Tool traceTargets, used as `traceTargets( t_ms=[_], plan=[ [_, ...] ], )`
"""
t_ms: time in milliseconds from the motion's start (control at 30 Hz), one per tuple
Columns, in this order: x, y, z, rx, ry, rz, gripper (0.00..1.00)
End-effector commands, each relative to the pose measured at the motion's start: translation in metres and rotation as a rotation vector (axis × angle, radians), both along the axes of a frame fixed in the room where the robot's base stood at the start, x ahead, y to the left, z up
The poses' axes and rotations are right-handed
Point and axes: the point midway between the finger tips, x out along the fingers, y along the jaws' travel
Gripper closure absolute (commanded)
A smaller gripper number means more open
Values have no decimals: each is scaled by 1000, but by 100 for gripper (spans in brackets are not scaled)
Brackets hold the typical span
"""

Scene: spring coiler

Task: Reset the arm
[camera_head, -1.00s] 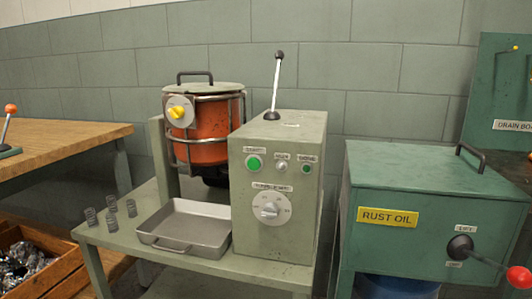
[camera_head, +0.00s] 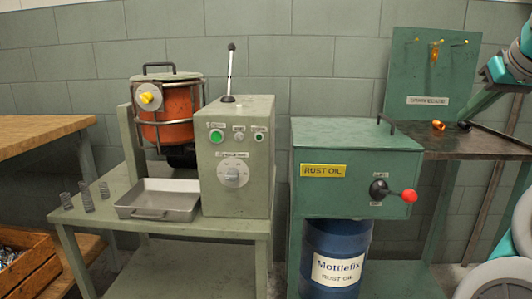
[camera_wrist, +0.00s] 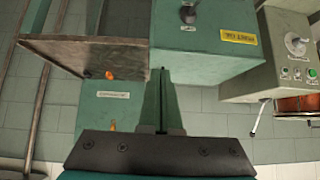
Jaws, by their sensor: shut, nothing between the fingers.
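My gripper (camera_wrist: 162,78) shows in the wrist view, with its two dark green fingers together and nothing between them. The wrist view is upside down and has the fingers in front of the wall and the drain board (camera_wrist: 104,106).
The green rust oil box (camera_head: 345,150) stands above a blue barrel (camera_head: 335,235). The coiler machine (camera_head: 232,165), a metal tray (camera_head: 158,200) and springs (camera_head: 86,196) are on the left bench. A dark table (camera_head: 480,144) holds small orange and dark items.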

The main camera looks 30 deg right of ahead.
Motion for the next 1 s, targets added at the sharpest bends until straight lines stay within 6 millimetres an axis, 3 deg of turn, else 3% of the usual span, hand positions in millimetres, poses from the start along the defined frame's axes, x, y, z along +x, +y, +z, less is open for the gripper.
traceTargets(
  t_ms=[267,567,667,800,1000],
  plan=[
    [37,32,-9,2,42,84,100],
    [89,99,-29,3,114,223,100],
    [110,137,-46,9,161,292,100],
    [133,203,-82,20,246,396,100],
    [138,291,-148,50,383,512,100]
  ],
)
